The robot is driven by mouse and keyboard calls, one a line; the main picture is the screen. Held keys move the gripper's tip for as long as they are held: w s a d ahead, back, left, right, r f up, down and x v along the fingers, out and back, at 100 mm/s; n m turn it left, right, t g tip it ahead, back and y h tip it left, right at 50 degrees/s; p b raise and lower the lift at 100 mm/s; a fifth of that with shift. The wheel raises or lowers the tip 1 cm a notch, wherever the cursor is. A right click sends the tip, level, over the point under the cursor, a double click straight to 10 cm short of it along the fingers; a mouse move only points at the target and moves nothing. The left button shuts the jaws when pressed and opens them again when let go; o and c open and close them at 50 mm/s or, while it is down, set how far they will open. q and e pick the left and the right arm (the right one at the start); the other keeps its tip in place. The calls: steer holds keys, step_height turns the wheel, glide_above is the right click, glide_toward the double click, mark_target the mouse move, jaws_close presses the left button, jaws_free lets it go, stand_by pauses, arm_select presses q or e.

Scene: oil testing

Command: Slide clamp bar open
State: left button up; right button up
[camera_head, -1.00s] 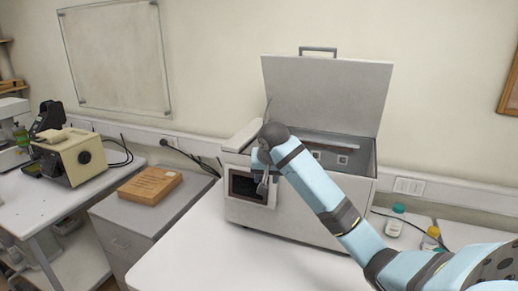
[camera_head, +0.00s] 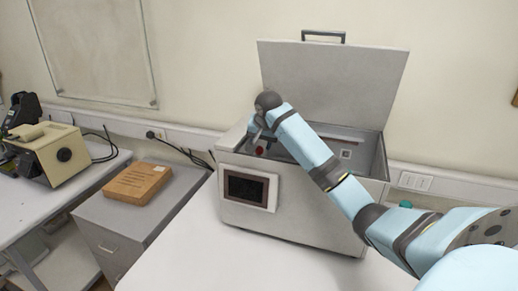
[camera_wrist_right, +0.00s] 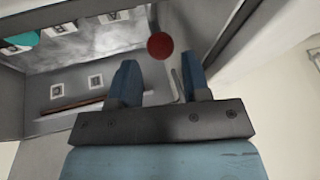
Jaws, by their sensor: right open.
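The grey testing machine (camera_head: 300,218) stands on the white table with its lid (camera_head: 335,85) raised. In the right wrist view, a red ball-shaped knob (camera_wrist_right: 159,46) on a thin rod shows just beyond my right gripper (camera_wrist_right: 160,80). The two blue fingers are apart, with the knob beyond the gap and not gripped. In the head view, the red knob (camera_head: 260,151) shows near the machine's left inner side, below my right gripper (camera_head: 258,135). A bar-like strip (camera_wrist_right: 72,107) lies along the inside wall in the wrist view; I cannot tell if it is the clamp bar. My left gripper is not in view.
A dark screen (camera_head: 246,189) is on the machine's front. A beige device (camera_head: 50,152) stands on the far-left table. The white table (camera_head: 190,255) is clear in front of the machine.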

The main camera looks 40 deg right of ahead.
mark_target(260, 148)
steer(key=shift+p+x, duration=0.35)
steer(key=shift+x, duration=2.35)
